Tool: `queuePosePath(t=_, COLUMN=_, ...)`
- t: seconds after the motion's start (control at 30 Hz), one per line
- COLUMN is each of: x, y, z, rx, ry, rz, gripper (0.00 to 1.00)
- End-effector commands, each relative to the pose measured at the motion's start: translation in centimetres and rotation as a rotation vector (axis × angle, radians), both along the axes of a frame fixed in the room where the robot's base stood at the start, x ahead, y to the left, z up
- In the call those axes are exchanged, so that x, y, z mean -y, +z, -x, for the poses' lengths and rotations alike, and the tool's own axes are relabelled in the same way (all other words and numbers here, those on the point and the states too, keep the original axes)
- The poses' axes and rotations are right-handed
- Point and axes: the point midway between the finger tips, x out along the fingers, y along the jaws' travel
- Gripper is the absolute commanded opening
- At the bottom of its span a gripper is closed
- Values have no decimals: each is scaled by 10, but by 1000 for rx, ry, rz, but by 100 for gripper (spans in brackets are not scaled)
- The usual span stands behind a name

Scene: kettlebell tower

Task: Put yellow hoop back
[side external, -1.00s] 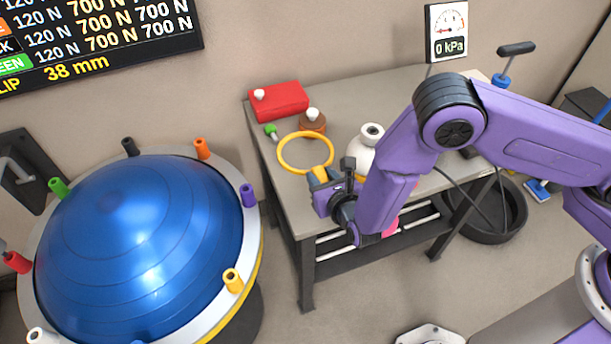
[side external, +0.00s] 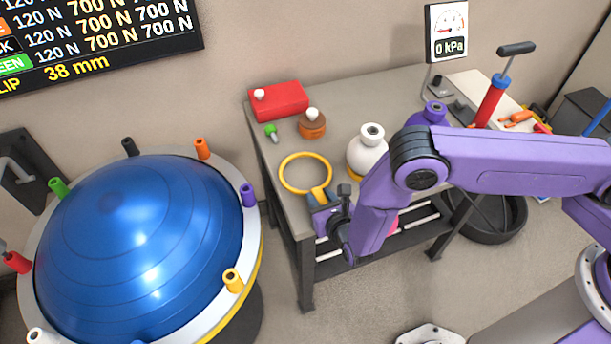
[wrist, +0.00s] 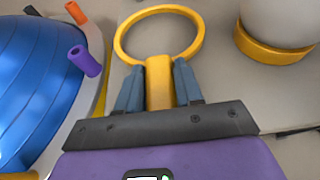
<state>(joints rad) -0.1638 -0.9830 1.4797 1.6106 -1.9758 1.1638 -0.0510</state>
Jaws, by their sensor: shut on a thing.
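The yellow hoop (side external: 305,173) is a ring with a short thick handle. My gripper (side external: 321,197) is shut on that handle, and the ring points away from it over the left front part of the table. In the wrist view the hoop (wrist: 160,32) stands out ahead of my gripper (wrist: 159,85), with the blue fingers on both sides of the handle. I cannot tell whether the hoop touches the tabletop. The blue dome (side external: 140,225) has a pale rim with coloured pegs, among them a yellow peg (side external: 232,280) at its front right.
On the table (side external: 350,100) are a red block (side external: 278,100), a brown knobbed weight (side external: 312,125), a green-topped piece (side external: 271,131), a white kettlebell (side external: 367,152) with a yellow base and a purple kettlebell (side external: 430,114). A red pump (side external: 490,100) stands at the right.

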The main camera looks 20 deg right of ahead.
Motion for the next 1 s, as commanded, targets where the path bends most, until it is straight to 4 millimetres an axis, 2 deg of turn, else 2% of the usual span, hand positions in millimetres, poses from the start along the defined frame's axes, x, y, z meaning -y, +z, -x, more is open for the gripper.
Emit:
queuePosePath(t=0.87, x=0, y=-11, z=0, rx=1, ry=0, rz=0, gripper=4)
queuePosePath(t=0.9, x=0, y=-11, z=0, rx=1, ry=0, rz=-1, gripper=26)
queuePosePath(t=0.97, x=0, y=-11, z=0, rx=0, ry=0, rz=0, gripper=26)
queuePosePath(t=1.0, x=0, y=-11, z=0, rx=0, ry=0, rz=0, gripper=39)
